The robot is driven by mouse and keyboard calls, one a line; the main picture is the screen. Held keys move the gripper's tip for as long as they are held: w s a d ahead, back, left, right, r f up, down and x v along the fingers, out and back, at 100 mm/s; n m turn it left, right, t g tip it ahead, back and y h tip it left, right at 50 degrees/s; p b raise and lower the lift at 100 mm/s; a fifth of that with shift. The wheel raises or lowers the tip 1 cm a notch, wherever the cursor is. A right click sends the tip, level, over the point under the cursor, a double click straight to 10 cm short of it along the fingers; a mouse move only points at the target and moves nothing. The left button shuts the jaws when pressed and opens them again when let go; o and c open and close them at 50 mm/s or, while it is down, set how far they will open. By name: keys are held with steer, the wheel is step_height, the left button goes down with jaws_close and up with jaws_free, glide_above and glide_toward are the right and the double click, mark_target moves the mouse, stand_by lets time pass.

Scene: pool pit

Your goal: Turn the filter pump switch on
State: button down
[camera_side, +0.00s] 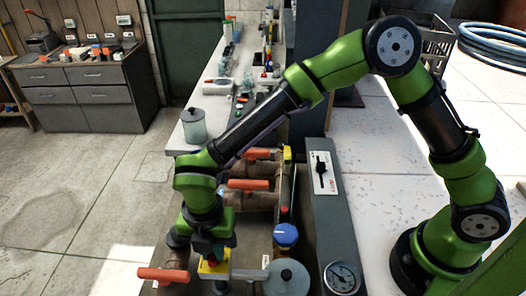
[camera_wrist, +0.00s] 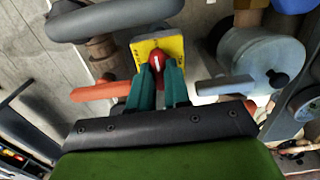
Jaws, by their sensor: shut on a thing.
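The switch is a yellow box (camera_wrist: 170,44) with a red knob (camera_wrist: 157,58) that has a pale mark on it. In the wrist view it stands at top centre, and the side view shows the yellow box (camera_side: 214,269) low, left of centre. I take it to be the filter pump switch; no label on it is readable. My gripper (camera_wrist: 160,75) has its teal fingers shut on the red knob, one on each side. In the side view my gripper (camera_side: 212,255) points down at the box and hides most of the knob. I cannot tell the knob's on or off position.
Orange valve handles (camera_side: 163,274) lie close left of and behind the box. A grey round-lidded housing (camera_side: 287,278) and blue cap (camera_side: 286,235) stand close right. A grey panel with a black lever (camera_side: 321,172) and a gauge (camera_side: 341,278) is farther right. The left floor is clear.

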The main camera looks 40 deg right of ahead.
steer(key=shift+m, duration=0.3)
steer(key=m, duration=0.3)
steer(key=shift+m, duration=0.4)
steer(key=m, duration=0.9)
steer(key=shift+m, duration=2.3)
steer(key=c, duration=1.1)
jaws_free()
step_height(320, 180, up, 17)
